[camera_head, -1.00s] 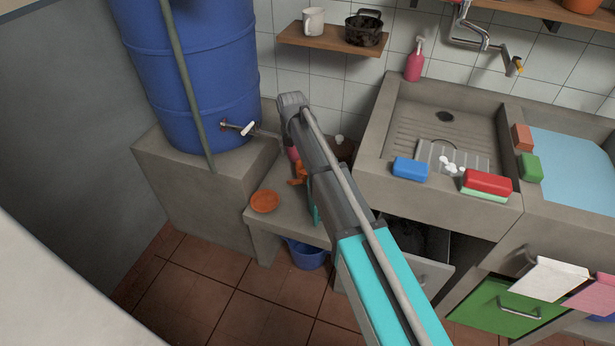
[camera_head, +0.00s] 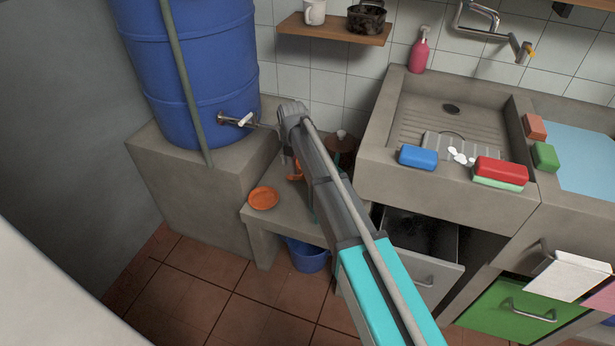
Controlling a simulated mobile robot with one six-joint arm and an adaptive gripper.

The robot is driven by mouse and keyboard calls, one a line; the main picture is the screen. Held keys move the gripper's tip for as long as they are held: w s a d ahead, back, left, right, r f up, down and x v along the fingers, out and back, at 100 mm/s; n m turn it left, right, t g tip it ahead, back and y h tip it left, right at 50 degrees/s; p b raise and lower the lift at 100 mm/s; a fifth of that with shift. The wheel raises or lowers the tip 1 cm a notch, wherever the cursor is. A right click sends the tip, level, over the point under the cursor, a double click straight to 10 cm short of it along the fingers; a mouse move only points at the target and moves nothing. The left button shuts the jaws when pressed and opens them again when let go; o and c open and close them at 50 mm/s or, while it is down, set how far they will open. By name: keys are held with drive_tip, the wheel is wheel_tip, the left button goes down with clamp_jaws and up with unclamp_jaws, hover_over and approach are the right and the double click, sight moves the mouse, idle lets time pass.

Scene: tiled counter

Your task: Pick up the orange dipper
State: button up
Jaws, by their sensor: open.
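An orange round, shallow dish-like piece (camera_head: 263,198) lies on the low concrete ledge, left of my arm. A second orange piece (camera_head: 295,171) shows at the left edge of my arm, mostly hidden behind it. I cannot tell from this view which of the two is the dipper, or whether a handle is hidden. My arm reaches up from the lower right across the ledge, and its grey far end is above the back of the ledge, near the tap. My gripper's fingers do not show; the arm covers that area.
A blue barrel (camera_head: 188,75) with a tap (camera_head: 236,119) stands on a concrete block at the left. The concrete sink (camera_head: 375,165) is close on the right, with an open drawer (camera_head: 425,270) below. A blue bucket (camera_head: 308,257) sits under the ledge.

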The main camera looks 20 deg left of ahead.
drive_tip(key=shift+f, duration=0.45)
drive_tip(key=shift+b, duration=0.3)
drive_tip(key=shift+a+f+b, duration=0.15)
drive_tip(key=shift+f+b, duration=2.4)
drive_tip(key=shift+f, duration=0.05)
clamp_jaws()
